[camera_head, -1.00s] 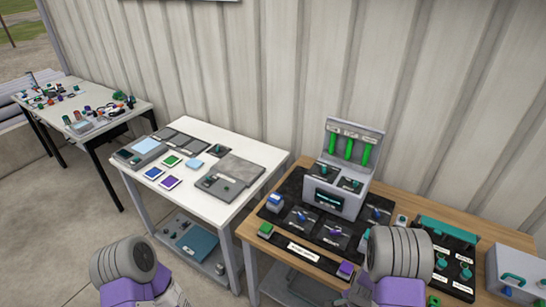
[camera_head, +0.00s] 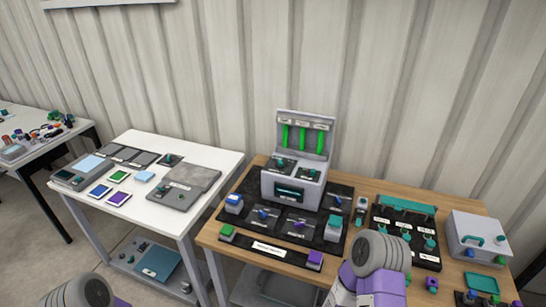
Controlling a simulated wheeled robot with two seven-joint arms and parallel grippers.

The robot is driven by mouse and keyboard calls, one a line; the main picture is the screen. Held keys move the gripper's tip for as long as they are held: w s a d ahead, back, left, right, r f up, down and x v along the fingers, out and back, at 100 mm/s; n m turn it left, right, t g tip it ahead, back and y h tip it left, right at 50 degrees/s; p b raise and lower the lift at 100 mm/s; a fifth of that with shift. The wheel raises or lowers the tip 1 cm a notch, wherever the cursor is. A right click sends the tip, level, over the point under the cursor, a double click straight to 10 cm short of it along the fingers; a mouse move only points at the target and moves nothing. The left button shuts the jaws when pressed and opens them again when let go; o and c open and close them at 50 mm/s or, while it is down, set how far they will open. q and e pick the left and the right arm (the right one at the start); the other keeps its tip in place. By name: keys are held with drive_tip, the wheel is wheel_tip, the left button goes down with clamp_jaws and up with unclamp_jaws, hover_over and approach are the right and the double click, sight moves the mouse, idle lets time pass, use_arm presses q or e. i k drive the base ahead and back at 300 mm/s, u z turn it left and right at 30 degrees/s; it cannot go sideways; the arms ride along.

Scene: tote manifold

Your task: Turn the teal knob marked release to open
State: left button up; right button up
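Several teal knobs (camera_head: 430,243) stand on a dark panel (camera_head: 418,256) at the right of the wooden table, below a teal bar (camera_head: 407,204). Small white labels sit by them, but I cannot read which says release. A grey unit (camera_head: 283,183) with three green columns and a small screen stands left of the panel. It has small dark knobs on its top step. My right arm's grey ribbed part covers the panel's lower left. My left arm shows only at the bottom left edge. Neither gripper's fingers are visible.
The wooden table (camera_head: 215,232) also carries a black mat with blue and purple switches, a grey box (camera_head: 478,238) with a teal handle, and a teal tray (camera_head: 481,283). A white table (camera_head: 217,158) with flat panels stands left. A corrugated wall is behind.

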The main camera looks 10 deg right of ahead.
sight(279, 165)
drive_tip(key=u, duration=0.4)
drive_tip(key=k, duration=0.5)
drive_tip(key=u, duration=1)
drive_tip(key=i, duration=0.7)
drive_tip(key=z, duration=0.65)
drive_tip(key=i, duration=1.05)
drive_tip(key=z, duration=1)
